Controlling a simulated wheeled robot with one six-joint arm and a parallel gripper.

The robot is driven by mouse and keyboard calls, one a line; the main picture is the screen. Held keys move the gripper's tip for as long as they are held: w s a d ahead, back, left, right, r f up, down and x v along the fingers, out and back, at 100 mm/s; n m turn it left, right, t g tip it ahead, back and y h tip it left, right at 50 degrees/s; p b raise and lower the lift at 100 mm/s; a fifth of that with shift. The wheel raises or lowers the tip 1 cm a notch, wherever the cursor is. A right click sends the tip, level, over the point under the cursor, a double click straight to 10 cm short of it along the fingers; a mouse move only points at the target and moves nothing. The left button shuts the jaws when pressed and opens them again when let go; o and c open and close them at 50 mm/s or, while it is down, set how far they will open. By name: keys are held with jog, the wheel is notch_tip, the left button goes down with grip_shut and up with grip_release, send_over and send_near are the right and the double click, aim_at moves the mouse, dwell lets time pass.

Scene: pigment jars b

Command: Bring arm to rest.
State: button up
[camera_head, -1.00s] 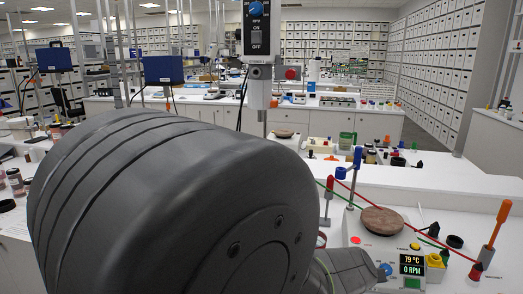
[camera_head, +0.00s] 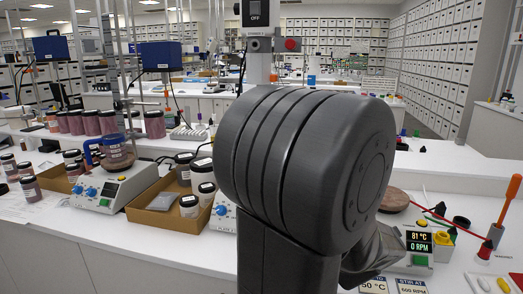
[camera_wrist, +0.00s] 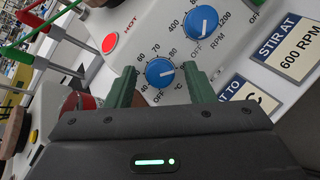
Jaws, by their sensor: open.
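My gripper (camera_wrist: 160,80) shows in the wrist view with its two green fingers apart and nothing between the tips. Behind the gap is a blue temperature knob (camera_wrist: 160,72) on a white hotplate stirrer; I cannot tell whether the fingers touch it. A second blue knob (camera_wrist: 201,22), marked RPM, sits above it. In the head view my dark arm fills the middle and hides the gripper. The stirrer's display (camera_head: 418,242) reads 81 °C and 0 RPM, to the right of my arm.
Left of my arm are a cardboard tray (camera_head: 150,212) with jars, another hotplate (camera_head: 112,190) bearing a jar, and several reddish jars. An orange-handled tool (camera_head: 510,195) stands at right. Signs (camera_wrist: 290,47) lie by the stirrer's front.

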jog(key=n, duration=0.2)
jog(key=n+t+y, duration=0.1)
jog(key=n, duration=0.1)
jog(key=shift+s+d+n+t, duration=0.1)
jog(key=shift+n+t, duration=0.2)
jog(key=n+y, duration=0.1)
jog(key=n, duration=0.1)
jog(key=n+t, duration=0.1)
jog(key=n, duration=0.1)
jog(key=shift+d+n+y, duration=0.1)
jog(key=shift+n+y, duration=0.3)
jog(key=n+y, duration=0.1)
jog(key=n, duration=0.2)
jog(key=n+y, duration=0.1)
jog(key=n, duration=0.2)
jog(key=shift+d+y, duration=0.15)
jog(key=shift+y, duration=0.15)
jog(key=shift+n, duration=0.7)
